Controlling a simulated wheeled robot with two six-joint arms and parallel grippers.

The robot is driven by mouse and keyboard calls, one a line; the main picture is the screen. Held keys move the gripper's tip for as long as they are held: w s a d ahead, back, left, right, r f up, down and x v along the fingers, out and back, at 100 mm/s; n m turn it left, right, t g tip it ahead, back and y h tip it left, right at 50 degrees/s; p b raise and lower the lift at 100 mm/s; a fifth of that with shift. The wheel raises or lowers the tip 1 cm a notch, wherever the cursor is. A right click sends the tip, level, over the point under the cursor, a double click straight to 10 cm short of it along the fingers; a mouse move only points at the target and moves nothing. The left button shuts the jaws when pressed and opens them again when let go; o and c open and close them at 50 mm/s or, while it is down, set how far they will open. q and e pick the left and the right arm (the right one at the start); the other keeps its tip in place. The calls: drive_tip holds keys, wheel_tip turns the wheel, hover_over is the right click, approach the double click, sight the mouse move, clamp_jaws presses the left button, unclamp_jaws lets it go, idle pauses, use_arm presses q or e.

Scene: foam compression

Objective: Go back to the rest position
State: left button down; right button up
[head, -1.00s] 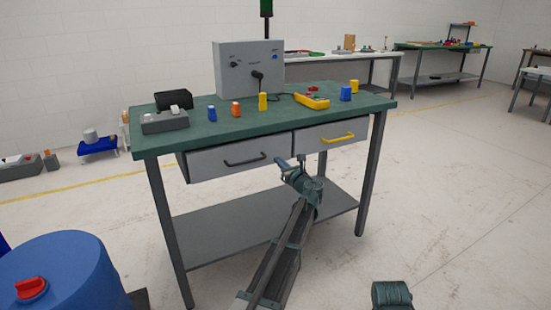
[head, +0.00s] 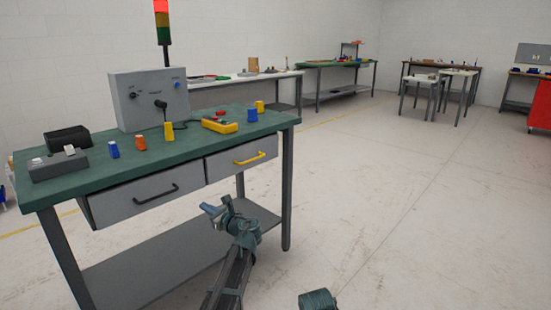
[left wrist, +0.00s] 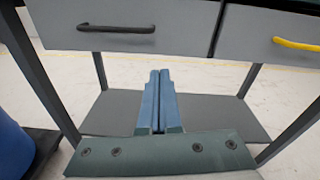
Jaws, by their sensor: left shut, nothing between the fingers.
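My left gripper (head: 217,212) is in front of the green-topped workbench (head: 70,188), below the level of its drawers. In the left wrist view its two blue fingers (left wrist: 157,90) lie together, shut and empty. They point toward the bench's lower shelf and touch neither drawer handle. Part of my right arm shows at the bottom edge of the head view, but its gripper is out of view.
The bench has a drawer with a black handle (head: 155,194) and one with a yellow handle (head: 250,158), both apparently shut. A grey control box (head: 150,98) and small coloured parts stand on top. A blue barrel (left wrist: 12,140) is at left. Open floor lies right.

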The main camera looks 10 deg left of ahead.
use_arm(q)
drive_tip(key=s+d+f+n+g+h, duration=0.35)
drive_tip(key=s+d+f+n, duration=0.35)
drive_tip(key=s, duration=0.5)
drive_tip(key=s+d+f+n+g+h, duration=0.3)
drive_tip(key=s+d+f+n+h, duration=0.25)
drive_tip(key=s+d, duration=0.55)
drive_tip(key=s+d+f+n+g+h, duration=0.35)
drive_tip(key=s+d+f+n, duration=0.4)
drive_tip(key=s, duration=0.55)
wheel_tip(320, 180, up, 32)
drive_tip(key=p, duration=3.2)
drive_tip(key=shift+d+g, duration=0.3)
drive_tip(key=shift+s+r, duration=0.1)
